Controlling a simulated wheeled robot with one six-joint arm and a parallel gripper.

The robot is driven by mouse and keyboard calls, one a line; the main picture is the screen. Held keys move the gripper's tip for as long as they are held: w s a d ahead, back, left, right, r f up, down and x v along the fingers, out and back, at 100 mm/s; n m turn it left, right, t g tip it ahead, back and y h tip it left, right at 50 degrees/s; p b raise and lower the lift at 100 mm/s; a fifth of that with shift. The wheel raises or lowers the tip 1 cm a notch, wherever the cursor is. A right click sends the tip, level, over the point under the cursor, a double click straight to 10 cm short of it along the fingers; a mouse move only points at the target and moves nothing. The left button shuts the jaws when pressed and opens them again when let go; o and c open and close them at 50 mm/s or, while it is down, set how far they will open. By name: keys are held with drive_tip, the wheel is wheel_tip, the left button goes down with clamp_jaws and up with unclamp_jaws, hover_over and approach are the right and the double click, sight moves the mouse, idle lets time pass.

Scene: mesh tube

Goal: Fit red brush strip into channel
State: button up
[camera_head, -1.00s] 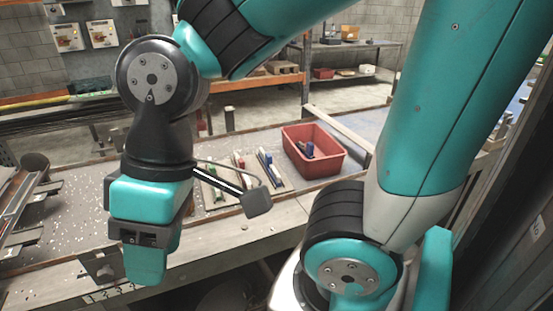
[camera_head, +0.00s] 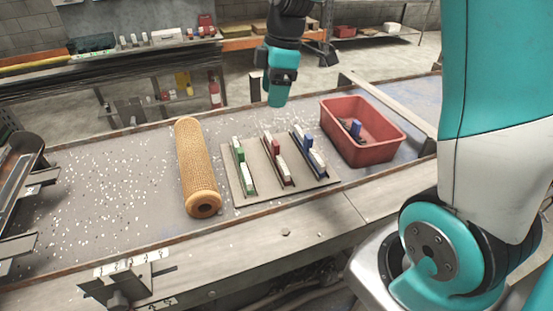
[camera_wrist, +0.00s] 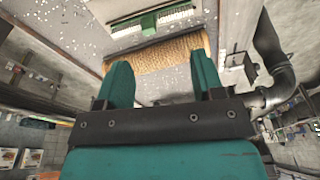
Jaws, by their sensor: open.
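The red brush strip (camera_head: 276,147) with white bristles stands in the middle of the tan board (camera_head: 235,186), above a dark channel-like slot. I cannot tell from this view how it is seated. Green brush pieces (camera_head: 240,155) are to its left and blue brush pieces (camera_head: 309,143) to its right. My gripper (camera_head: 278,98) hangs above and behind the board, pointing down. In the wrist view the two teal fingers (camera_wrist: 162,75) are apart with nothing between them. A green strip with white bristles (camera_wrist: 150,22) shows beyond them; the red strip is not seen there.
A tan mesh tube (camera_head: 195,165) lies left of the board and also shows in the wrist view (camera_wrist: 155,53). A red bin (camera_head: 375,155) with a blue piece inside stands at the right.

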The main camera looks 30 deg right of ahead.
drive_tip(key=n, duration=0.1)
approach(276, 142)
drive_tip(key=f+p, duration=0.1)
drive_tip(key=f, duration=0.1)
drive_tip(key=a+f, duration=0.1)
drive_tip(key=f, duration=0.1)
drive_tip(key=f+p, duration=0.1)
drive_tip(key=shift+w+a+f+p, duration=0.1)
drive_tip(key=shift+a+f+p, duration=0.2)
drive_tip(key=shift+f, duration=0.1)
drive_tip(key=shift+w+a+f+p, duration=0.15)
drive_tip(key=shift+f+p, duration=0.45)
drive_tip(key=shift+f, duration=0.95)
drive_tip(key=shift+a+f+p, duration=0.1)
drive_tip(key=shift+f+p, duration=0.5)
drive_tip(key=shift+f, duration=0.9)
drive_tip(key=shift+c, duration=0.3)
drive_tip(key=c, duration=1)
